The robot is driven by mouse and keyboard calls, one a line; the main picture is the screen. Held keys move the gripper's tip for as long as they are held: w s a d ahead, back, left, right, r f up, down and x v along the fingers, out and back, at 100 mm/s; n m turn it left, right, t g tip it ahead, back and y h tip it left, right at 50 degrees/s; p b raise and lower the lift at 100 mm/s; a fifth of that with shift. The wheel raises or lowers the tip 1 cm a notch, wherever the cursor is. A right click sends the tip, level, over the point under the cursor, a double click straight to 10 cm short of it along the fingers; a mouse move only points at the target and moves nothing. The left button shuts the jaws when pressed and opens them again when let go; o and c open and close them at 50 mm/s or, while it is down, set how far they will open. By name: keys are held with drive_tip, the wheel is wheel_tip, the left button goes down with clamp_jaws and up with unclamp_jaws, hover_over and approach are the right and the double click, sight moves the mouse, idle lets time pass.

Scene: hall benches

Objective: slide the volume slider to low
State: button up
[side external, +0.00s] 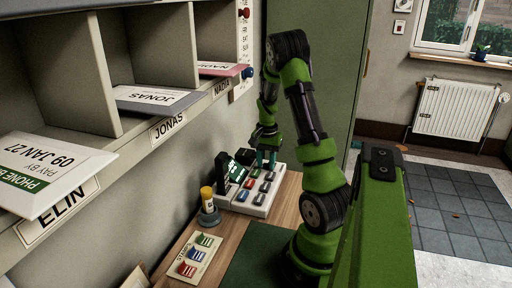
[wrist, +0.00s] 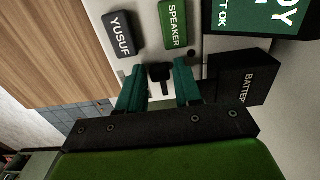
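The pale console (side external: 240,206) stands on the wooden bench, with several coloured buttons on its face. My gripper (side external: 266,158) is over the far end of the console. In the wrist view its two green fingers (wrist: 159,70) are apart, pointing at the console face. A small black knob (wrist: 160,72), likely the volume slider, shows between the fingertips, with a gap on each side. No volume label or low mark is readable. In the side view the arm and fingers hide the knob.
In the wrist view, a dark YUSUF button (wrist: 120,36), a green SPEAKER button (wrist: 174,25), a green-lit screen (wrist: 250,18) and a black battery block (wrist: 242,82) lie close around the fingers.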

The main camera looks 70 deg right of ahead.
sight(266, 164)
drive_tip(key=shift+d, duration=0.1)
wheel_tip(266, 164, up, 17)
idle(0.5)
drive_tip(key=s+a+f+n, duration=0.1)
drive_tip(key=a+f+n, duration=0.2)
drive_tip(key=a+n, duration=0.45)
drive_tip(key=s+a+f+n, duration=0.1)
drive_tip(key=a+f+n, duration=0.25)
drive_tip(key=a, duration=0.65)
drive_tip(key=w+a+r+n+t+y, duration=0.1)
drive_tip(key=a+r+t, duration=0.2)
drive_tip(key=a, duration=0.6)
drive_tip(key=w+a+r+n+t+y, duration=0.1)
drive_tip(key=w+a+r+n+t, duration=0.1)
drive_tip(key=a+r+t, duration=0.2)
drive_tip(key=a+r, duration=0.3)
drive_tip(key=a, duration=0.3)
drive_tip(key=shift+w+a, duration=0.25)
drive_tip(key=shift+a, duration=0.05)
drive_tip(key=shift+r, duration=0.1)
